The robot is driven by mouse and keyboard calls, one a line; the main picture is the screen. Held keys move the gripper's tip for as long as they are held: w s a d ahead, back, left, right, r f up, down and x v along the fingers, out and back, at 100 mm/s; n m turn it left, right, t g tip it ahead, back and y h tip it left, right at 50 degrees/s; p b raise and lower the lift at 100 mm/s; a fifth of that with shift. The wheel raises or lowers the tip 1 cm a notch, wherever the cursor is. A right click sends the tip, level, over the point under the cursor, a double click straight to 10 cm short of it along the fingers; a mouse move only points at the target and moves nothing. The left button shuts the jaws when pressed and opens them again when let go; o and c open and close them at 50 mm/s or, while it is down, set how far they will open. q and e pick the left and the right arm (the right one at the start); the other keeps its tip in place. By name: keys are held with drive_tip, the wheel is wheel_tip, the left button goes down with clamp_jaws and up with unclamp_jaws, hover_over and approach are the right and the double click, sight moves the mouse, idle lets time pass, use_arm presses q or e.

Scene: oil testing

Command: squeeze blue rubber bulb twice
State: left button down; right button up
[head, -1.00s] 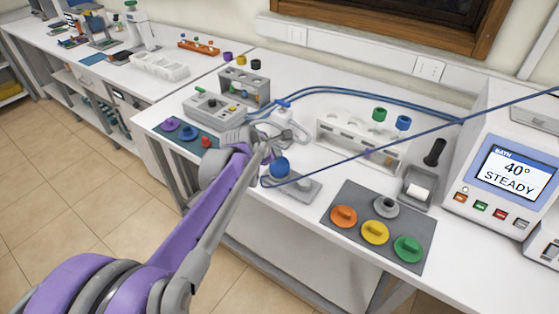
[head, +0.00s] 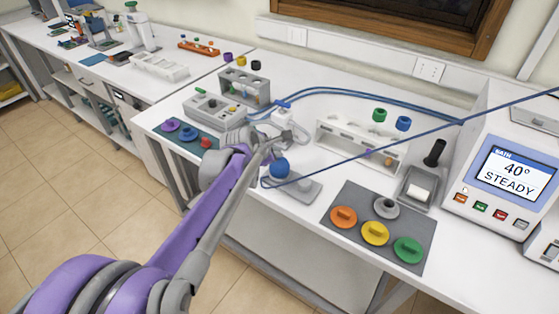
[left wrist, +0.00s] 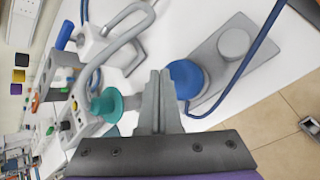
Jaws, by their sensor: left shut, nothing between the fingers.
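The blue rubber bulb (head: 280,168) sits on a grey base plate (head: 303,190) near the front edge of the white bench. A blue tube runs from it up to the right. In the left wrist view the bulb (left wrist: 186,78) shows just to the right of the fingertips, partly hidden behind them. My left gripper (head: 274,143) is shut and empty, just behind and above the bulb in the head view. Its two fingers are together in the left wrist view (left wrist: 158,85). I cannot tell whether they touch the bulb. My right gripper is not in view.
A white clamp-like fixture (head: 285,116) and a grey control box (head: 212,106) stand close behind the gripper. A white rack (head: 335,131) is to the right. A grey mat (head: 350,196) holds coloured knobs. The bath unit (head: 467,208) stands far right.

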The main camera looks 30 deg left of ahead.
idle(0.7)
use_arm(q)
drive_tip(key=shift+f+b, duration=0.3)
drive_tip(key=shift+f, duration=0.1)
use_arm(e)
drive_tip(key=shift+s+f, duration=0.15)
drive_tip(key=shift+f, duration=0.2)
use_arm(q)
drive_tip(key=shift+f+b, duration=0.55)
drive_tip(key=shift+f, duration=0.35)
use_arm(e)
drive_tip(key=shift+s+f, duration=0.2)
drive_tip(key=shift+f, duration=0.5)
use_arm(q)
drive_tip(key=shift+r, duration=0.15)
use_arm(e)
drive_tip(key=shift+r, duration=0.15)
use_arm(q)
drive_tip(key=shift+r+p, duration=0.8)
drive_tip(key=shift+r, duration=0.35)
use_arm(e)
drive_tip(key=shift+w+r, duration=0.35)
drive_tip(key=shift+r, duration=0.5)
